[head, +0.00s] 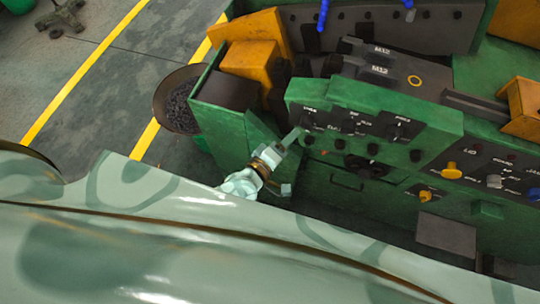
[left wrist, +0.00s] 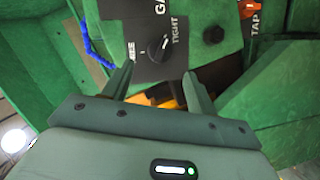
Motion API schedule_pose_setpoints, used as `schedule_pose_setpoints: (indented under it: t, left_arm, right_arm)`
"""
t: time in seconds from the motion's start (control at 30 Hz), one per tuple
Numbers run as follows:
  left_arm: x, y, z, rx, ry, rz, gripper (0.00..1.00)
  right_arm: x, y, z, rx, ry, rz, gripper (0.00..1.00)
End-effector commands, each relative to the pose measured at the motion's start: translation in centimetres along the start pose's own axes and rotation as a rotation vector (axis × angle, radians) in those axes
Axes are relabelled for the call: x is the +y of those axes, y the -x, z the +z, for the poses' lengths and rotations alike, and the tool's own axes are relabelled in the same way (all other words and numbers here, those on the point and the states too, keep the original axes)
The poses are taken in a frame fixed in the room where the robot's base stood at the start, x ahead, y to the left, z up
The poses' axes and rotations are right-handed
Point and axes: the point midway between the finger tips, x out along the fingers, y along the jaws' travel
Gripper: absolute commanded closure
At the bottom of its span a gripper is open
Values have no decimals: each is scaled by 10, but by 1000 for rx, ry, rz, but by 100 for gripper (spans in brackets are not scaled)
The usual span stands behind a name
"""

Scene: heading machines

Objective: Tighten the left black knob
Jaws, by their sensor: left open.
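A green machine panel (head: 435,130) carries several black knobs. The leftmost black knob (head: 309,126) sits on a dark label plate near the panel's left end. My left gripper (head: 293,137) is just left of this knob, with its fingers toward the panel. In the left wrist view a black knob with a pale pointer line (left wrist: 155,48) sits on a dark plate marked TIGHT. It lies beyond the fingertips, roughly between their lines. My left gripper (left wrist: 158,80) is open and empty, apart from the knob. My right gripper is out of view.
A round black knob (left wrist: 213,34) protrudes close by on the green face. Orange blocks (head: 250,62) and a bowl of dark pieces (head: 178,104) are at the left. Yellow knobs (head: 452,170) are on a lower panel to the right. Open floor (head: 110,75) lies at upper left.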

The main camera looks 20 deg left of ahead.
Motion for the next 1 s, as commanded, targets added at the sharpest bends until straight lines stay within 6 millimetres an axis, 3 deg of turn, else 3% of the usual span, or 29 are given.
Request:
schedule_pose_setpoints:
  t: [0.03, 0.2, 0.4, 1.0]
  left_arm:
    - [0, 16, 1, -2, 2, -3, 42]
    - [-2, 58, 1, -1, 1, -3, 42]
    - [-1, 85, 1, -2, 0, -1, 42]
    - [0, 91, 1, -1, 0, 0, 42]
  right_arm:
    - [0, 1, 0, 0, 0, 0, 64]
    - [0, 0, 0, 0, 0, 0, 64]
    - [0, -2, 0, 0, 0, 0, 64]
    - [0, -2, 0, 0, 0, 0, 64]
